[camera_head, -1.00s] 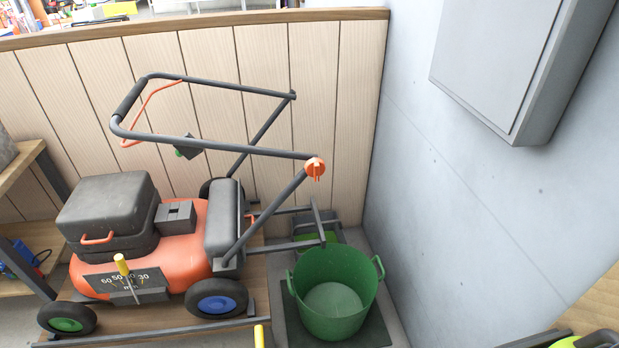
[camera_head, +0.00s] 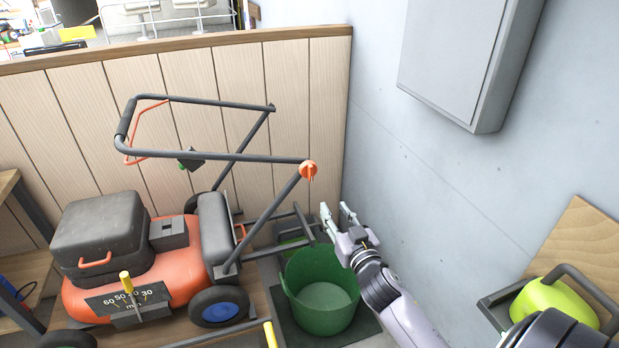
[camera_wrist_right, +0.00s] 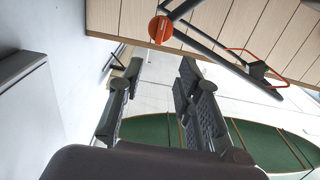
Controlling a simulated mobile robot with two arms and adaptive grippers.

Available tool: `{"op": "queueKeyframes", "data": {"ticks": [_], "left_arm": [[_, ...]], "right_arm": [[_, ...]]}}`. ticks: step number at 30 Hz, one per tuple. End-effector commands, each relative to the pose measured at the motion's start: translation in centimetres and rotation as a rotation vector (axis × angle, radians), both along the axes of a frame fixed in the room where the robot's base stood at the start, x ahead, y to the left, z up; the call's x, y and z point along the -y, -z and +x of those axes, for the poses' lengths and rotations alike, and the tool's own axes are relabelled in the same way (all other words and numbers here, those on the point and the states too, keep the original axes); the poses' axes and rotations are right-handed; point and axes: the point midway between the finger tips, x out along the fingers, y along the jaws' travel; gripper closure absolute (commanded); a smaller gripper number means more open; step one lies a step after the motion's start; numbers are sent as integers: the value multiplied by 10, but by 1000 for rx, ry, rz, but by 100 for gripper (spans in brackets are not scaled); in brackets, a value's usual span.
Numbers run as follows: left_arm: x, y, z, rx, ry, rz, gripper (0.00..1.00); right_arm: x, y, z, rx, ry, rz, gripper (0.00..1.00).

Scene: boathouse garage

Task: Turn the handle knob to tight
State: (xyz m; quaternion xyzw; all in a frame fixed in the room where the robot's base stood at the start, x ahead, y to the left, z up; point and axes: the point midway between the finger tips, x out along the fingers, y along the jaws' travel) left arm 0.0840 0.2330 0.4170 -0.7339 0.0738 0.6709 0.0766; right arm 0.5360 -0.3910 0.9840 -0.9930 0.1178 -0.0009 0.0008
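The orange handle knob (camera_head: 308,170) sits at the bend of the dark handle frame of the orange lawn mower (camera_head: 175,262). In the right wrist view the knob (camera_wrist_right: 160,29) shows near the top, beyond the fingers. My right gripper (camera_head: 337,212) is below and to the right of the knob, apart from it, above the green tub's rim. Its fingers are spread, open and empty, and they also show in the right wrist view (camera_wrist_right: 155,95). My left gripper does not show.
A green tub (camera_head: 320,296) stands on a dark mat right of the mower. A wooden panel wall (camera_head: 90,110) is behind and a grey wall with a cabinet (camera_head: 465,60) is at right. A lime-green object (camera_head: 553,300) with a dark handle lies at lower right.

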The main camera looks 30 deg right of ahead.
Motion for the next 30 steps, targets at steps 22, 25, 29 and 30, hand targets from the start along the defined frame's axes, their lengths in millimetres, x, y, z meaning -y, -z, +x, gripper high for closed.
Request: {"op": "queueKeyframes", "data": {"ticks": [22,25,29,30], "left_arm": [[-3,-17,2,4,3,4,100],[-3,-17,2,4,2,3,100],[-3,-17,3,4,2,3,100],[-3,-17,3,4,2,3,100]], "right_arm": [[34,0,139,0,1,-1,68],[35,0,148,0,0,-1,68],[36,0,154,0,0,-2,68],[37,0,155,-1,0,-1,68]]}}
